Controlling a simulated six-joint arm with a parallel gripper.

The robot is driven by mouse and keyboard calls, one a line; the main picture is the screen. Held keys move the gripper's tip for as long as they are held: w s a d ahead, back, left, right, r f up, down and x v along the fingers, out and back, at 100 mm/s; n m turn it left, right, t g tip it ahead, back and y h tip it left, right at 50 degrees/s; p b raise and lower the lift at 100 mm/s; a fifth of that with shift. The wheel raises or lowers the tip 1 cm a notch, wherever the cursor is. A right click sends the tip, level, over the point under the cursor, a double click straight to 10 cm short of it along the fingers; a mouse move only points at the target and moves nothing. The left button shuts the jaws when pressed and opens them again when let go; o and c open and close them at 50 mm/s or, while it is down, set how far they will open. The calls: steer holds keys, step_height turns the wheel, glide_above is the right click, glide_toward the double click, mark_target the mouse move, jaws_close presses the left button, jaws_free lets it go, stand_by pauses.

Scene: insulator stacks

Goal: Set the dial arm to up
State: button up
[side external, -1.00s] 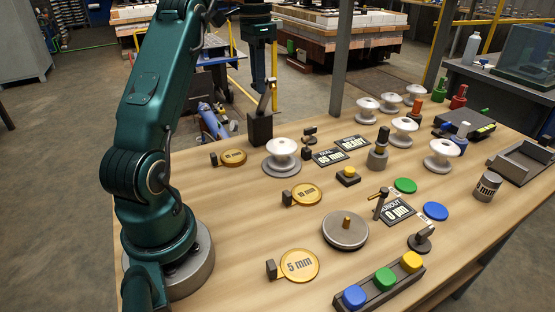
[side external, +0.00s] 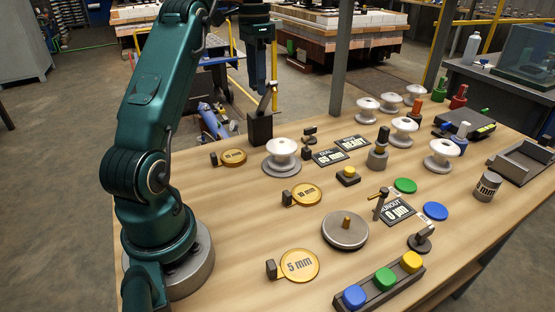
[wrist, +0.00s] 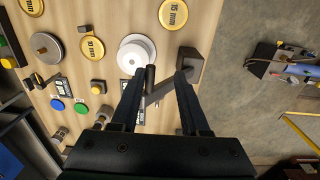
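The dial arm (side external: 265,101) is a thin bar standing tilted up and to the right from a dark block (side external: 260,128) at the far left edge of the table. In the wrist view the block (wrist: 190,61) lies near the right fingertip, and the grey bar (wrist: 158,92) runs diagonally between the fingers to a dark round knob (wrist: 150,76). My gripper (side external: 267,85) is over the block, pointing down, with its fingers apart around the bar. In the wrist view my gripper (wrist: 162,76) is open; whether a finger touches the bar is unclear.
A white insulator (side external: 282,150) on a grey base stands just beside the block. A dial sign (side external: 329,157) appears to read 65 mm. Gold discs (side external: 233,157) and buttons (side external: 384,278) are spread nearer. Beyond the block is open floor.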

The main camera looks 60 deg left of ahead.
steer(key=shift+d+f, duration=0.2)
steer(key=shift+d, duration=0.4)
steer(key=shift+y, duration=0.3)
steer(key=d+f, duration=0.2)
steer(key=f, duration=0.1)
steer(key=d+f, duration=0.3)
steer(key=f+y, duration=0.1)
steer(key=d+f+y, duration=0.1)
steer(key=shift+f+y, duration=0.3)
steer(key=shift+f, duration=0.1)
steer(key=s+d+r+m+t, duration=0.2)
steer(key=d+r+t, duration=0.1)
steer(key=d+r, duration=0.7)
steer(key=s+d+f+n+t+h, duration=0.1)
steer(key=s+d+f+t+h, duration=0.1)
steer(key=s+d, duration=0.7)
steer(key=shift+f+n+t+h, duration=0.3)
steer(key=shift+f+n+h, duration=0.1)
steer(key=shift+f, duration=0.25)
